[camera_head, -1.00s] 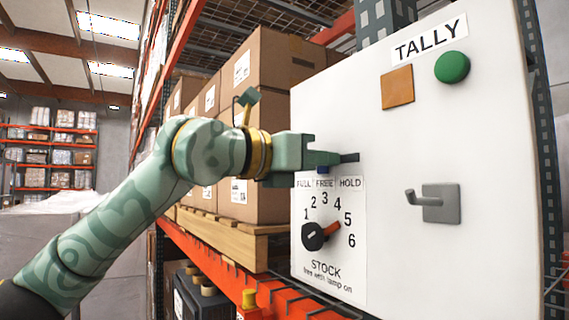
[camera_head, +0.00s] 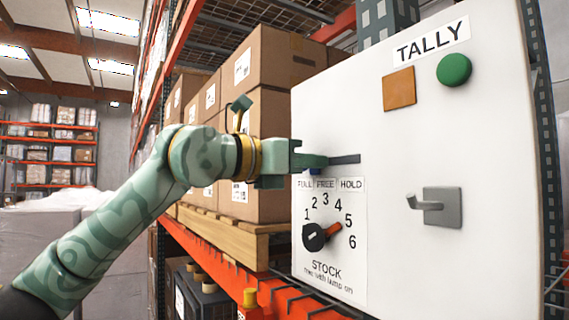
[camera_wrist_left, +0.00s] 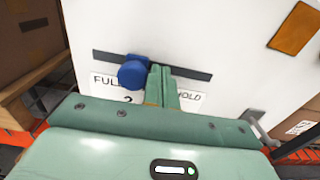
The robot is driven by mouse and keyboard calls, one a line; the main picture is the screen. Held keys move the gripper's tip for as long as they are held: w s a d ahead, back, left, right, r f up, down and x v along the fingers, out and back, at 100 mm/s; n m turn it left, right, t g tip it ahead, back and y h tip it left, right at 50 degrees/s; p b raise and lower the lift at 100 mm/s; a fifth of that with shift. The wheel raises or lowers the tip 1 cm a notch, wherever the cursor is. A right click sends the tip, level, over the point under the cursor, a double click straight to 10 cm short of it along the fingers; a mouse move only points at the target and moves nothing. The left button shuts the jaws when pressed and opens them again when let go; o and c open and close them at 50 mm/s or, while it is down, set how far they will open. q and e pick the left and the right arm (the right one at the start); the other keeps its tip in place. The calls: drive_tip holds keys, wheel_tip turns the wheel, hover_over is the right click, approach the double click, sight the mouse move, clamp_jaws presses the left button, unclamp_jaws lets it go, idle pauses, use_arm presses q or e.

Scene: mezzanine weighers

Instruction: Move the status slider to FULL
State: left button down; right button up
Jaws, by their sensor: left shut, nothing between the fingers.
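The status slider is a blue knob (camera_wrist_left: 133,72) on a dark horizontal slot (camera_head: 345,159) in the white panel. In the head view only a bit of the knob (camera_head: 314,171) shows under my fingers. It stands between the FULL label (camera_head: 304,184) and the FREE label (camera_head: 325,184); the HOLD label (camera_head: 351,184) is farther right. My left gripper (camera_head: 324,160) is shut and empty at the slot. In the left wrist view its fingertips (camera_wrist_left: 161,75) are right beside the knob's right side; contact is not clear. My right gripper is not in view.
The panel (camera_head: 400,270) also carries a STOCK dial (camera_head: 314,237) with a red pointer, a grey hook (camera_head: 440,206), an orange square (camera_head: 398,88) and a green button (camera_head: 453,68). Stacked cartons (camera_head: 285,65) stand on a pallet behind my left arm.

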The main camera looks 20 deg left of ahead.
use_arm(q)
drive_tip(key=shift+w+a, duration=0.15)
drive_tip(key=shift+a, duration=0.05)
drive_tip(key=shift+w+a+p, duration=0.3)
drive_tip(key=shift+w+a, duration=0.05)
drive_tip(key=shift+a, duration=0.05)
drive_tip(key=shift+w+a, duration=0.1)
drive_tip(key=shift+a, duration=0.1)
drive_tip(key=shift+w+a, duration=0.3)
drive_tip(key=shift+a, duration=0.05)
drive_tip(key=s+d+b+v, duration=0.1)
drive_tip(key=b+v, duration=0.3)
drive_tip(key=v, duration=0.6)
drive_tip(key=shift+b, duration=0.3)
drive_tip(key=shift+d, duration=0.15)
idle(0.5)
